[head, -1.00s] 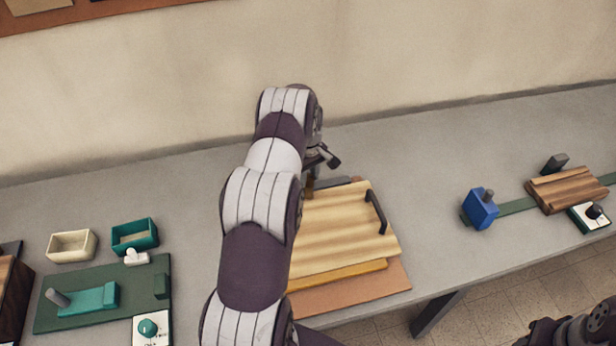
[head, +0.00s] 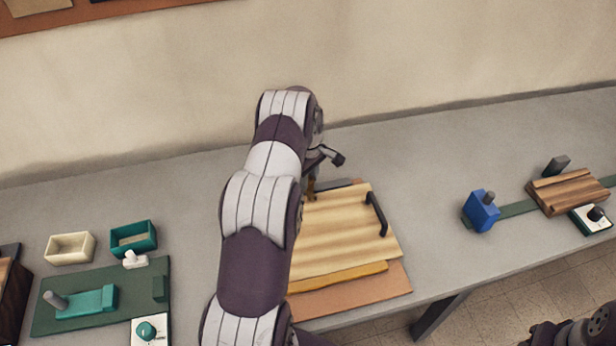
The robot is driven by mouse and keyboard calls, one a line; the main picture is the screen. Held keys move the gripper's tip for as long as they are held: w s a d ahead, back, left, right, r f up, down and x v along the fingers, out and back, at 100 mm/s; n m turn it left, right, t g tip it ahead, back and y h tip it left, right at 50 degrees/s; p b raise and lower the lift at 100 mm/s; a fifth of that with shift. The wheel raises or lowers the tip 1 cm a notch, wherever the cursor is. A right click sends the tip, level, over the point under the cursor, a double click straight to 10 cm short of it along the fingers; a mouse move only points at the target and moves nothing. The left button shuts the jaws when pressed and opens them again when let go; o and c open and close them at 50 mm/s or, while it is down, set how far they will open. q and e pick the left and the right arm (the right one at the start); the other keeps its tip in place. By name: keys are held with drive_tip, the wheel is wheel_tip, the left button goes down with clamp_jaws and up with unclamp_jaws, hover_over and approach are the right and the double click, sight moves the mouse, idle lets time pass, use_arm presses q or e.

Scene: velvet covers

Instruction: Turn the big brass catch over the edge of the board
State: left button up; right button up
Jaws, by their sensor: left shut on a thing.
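A light striped wooden board (head: 345,235) lies on the table with a black handle (head: 376,213) on its right side. A small brass-coloured piece, which looks like the big brass catch (head: 311,188), shows at the board's back left edge. My left gripper (head: 314,178) is at that edge, mostly hidden behind my own arm, and is shut on the brass catch. The jaws' contact and how far the catch is turned are hidden. My right gripper is not in view; only part of my right arm shows at the bottom right corner.
An orange-brown base sheet (head: 390,284) lies under the board. On the left are a green panel (head: 105,318) and two small boxes (head: 72,248). On the right are a blue block (head: 480,211) and a brown wooden block (head: 568,190). The grey table between is clear.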

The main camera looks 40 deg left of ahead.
use_arm(q)
drive_tip(key=o, duration=1)
drive_tip(key=shift+w+r, duration=0.1)
drive_tip(key=shift+r, duration=0.05)
drive_tip(key=shift+o, duration=0.2)
wheel_tip(320, 180, up, 8)
drive_tip(key=shift+d+r+b, duration=0.1)
drive_tip(key=shift+r+b, duration=0.15)
drive_tip(key=shift+b, duration=0.15)
wheel_tip(320, 180, up, 4)
drive_tip(key=shift+r+p, duration=0.1)
drive_tip(key=shift+p, duration=1.15)
